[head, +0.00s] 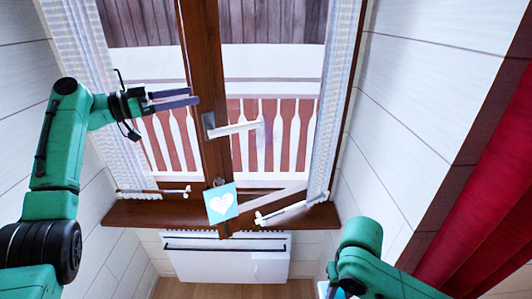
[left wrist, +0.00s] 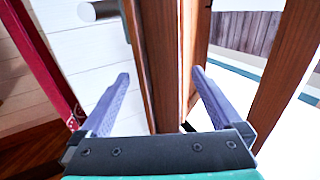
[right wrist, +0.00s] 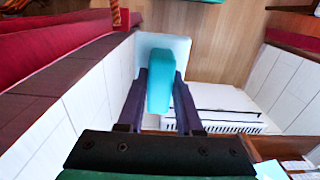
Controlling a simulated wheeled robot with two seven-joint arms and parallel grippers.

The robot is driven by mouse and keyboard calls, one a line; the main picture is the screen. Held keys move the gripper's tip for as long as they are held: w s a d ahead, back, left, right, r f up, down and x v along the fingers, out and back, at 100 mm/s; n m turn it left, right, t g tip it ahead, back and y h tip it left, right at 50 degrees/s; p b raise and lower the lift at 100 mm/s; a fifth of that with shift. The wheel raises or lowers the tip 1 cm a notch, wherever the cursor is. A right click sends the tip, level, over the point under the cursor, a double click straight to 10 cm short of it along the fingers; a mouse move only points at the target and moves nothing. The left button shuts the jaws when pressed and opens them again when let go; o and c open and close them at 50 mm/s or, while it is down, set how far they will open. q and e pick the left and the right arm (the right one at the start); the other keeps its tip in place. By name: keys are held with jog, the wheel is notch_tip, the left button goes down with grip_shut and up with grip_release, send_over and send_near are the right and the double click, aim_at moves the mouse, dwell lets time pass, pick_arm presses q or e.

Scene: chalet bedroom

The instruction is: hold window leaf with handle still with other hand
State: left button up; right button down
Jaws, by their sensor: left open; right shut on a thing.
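The window leaf (head: 214,150) has a brown wooden stile and seems to stand ajar inward. Its white handle (head: 240,128) points right in the head view. My left gripper (head: 192,98) is open at the stile's left side, above the handle's height. In the left wrist view a wooden edge (left wrist: 165,80) stands between its spread fingers (left wrist: 160,88); I cannot tell whether they touch it. My right gripper (right wrist: 160,90) is shut on a turquoise block (right wrist: 160,82), low at the right, away from the leaf. In the head view its fingers are hidden.
A wooden sill (head: 150,214) and a white radiator (head: 225,262) are below. A white box-like thing (right wrist: 178,48) shows beyond the block. A red curtain (head: 490,200) hangs at the right.

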aim_at(207, 93)
pick_arm(q)
jog(key=p+x, duration=0.1)
jog(key=x, duration=0.1)
jog(key=p+x, duration=0.1)
jog(key=x, duration=0.1)
jog(key=shift+d+r, duration=0.2)
jog(key=shift+d, duration=0.1)
pick_arm(e)
notch_tip(207, 93, up, 3)
jog(key=shift+f, duration=0.2)
pick_arm(q)
jog(key=shift+w+d+f, duration=0.2)
jog(key=shift+w+d, duration=0.2)
jog(key=shift+d, duration=0.2)
pick_arm(e)
jog(key=shift+r, duration=0.15)
pick_arm(q)
jog(key=c, duration=1)
